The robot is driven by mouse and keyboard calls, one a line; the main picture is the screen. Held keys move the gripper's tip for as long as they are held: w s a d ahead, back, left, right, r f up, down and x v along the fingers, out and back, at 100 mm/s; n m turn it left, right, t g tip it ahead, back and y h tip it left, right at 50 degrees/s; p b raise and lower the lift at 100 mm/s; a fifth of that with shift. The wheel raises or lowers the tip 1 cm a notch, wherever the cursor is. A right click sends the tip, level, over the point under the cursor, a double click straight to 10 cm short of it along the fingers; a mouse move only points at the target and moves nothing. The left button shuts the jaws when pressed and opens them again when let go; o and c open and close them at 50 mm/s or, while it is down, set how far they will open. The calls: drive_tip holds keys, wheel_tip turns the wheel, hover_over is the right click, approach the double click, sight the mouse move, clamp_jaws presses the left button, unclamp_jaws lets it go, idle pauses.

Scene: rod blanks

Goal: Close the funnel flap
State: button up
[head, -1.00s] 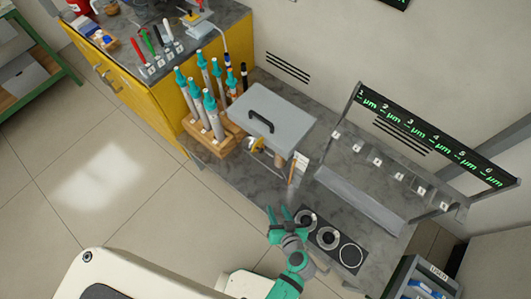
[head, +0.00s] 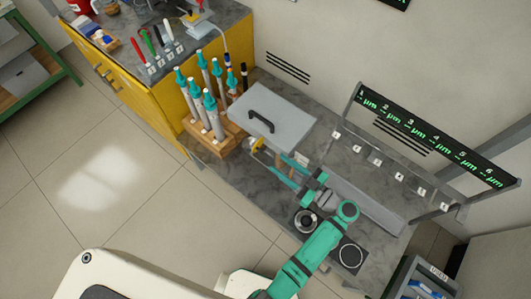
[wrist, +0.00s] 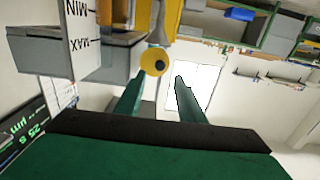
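The grey funnel box (head: 285,112) with a black handle on its lid stands at the back of the grey bench. A yellow lever part (head: 257,144) sticks out under its front edge. In the wrist view the yellow part ends in a round knob (wrist: 154,61) with a dark centre, just past my fingertips. I cannot tell whether the flap is open or closed. My gripper (head: 268,162) is in front of the box, fingers pointing at the yellow part. It is open and empty in the wrist view (wrist: 160,80); the knob lies ahead, nearer the left finger.
A wooden rack (head: 208,138) of teal-topped tools stands left of the box. A white MIN/MAX plate (wrist: 78,35) is close on the left in the wrist view. A numbered display frame (head: 435,135) and round bench rings (head: 350,256) lie to the right.

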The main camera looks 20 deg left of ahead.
sight(262, 151)
drive_tip(key=x, duration=0.7)
drive_tip(key=shift+w+a, duration=0.1)
drive_tip(key=shift+a, duration=0.15)
clamp_jaws()
